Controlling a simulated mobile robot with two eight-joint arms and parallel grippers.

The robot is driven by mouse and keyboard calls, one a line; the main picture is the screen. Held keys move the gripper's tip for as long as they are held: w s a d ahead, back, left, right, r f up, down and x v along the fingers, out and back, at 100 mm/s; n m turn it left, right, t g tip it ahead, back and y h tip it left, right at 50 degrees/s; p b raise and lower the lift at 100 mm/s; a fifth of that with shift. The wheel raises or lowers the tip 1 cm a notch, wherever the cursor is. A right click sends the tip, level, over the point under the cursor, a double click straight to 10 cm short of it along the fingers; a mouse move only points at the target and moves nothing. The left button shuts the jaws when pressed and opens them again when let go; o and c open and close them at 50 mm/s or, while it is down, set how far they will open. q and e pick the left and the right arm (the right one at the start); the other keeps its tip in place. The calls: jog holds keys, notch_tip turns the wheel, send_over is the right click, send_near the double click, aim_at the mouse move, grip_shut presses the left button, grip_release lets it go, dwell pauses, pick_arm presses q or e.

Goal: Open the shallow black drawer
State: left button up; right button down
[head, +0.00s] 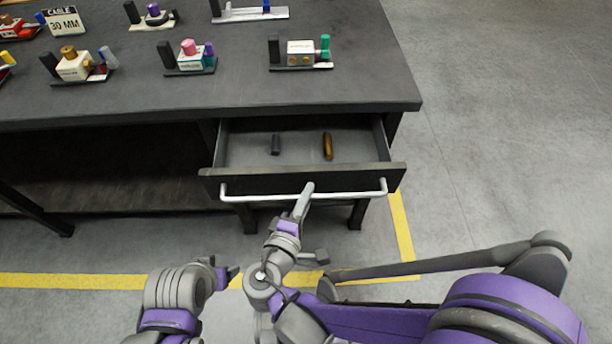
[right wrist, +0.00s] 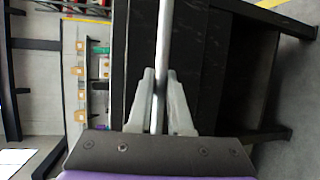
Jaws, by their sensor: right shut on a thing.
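The shallow black drawer (head: 240,185) under the table's right end is pulled out, with its grey inside showing. A dark small block (head: 276,145) and a brown oblong piece (head: 328,146) lie in it. A long light metal handle bar (head: 350,194) runs across its front. My right gripper (head: 307,190) is at the middle of the bar. In the right wrist view its two fingers (right wrist: 158,105) are shut on the handle bar (right wrist: 164,40). My left gripper (head: 225,273) is at the lower left, well away from the drawer; its jaws are not clear.
The dark table (head: 200,100) carries several small valve assemblies, such as one with a pink knob (head: 189,56), and a "30 MM" sign (head: 63,21). Table legs stand under the drawer. Grey floor with yellow lines (head: 402,230) is clear to the right.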

jog(key=shift+s, duration=2.75)
jog(key=c, duration=0.8)
grip_release()
jog(key=shift+c, duration=0.2)
jog(key=p+v, duration=0.1)
jog(key=v, duration=0.9)
jog(key=shift+s, duration=0.35)
jog(key=shift+a+r, duration=0.1)
jog(key=shift+a, duration=0.05)
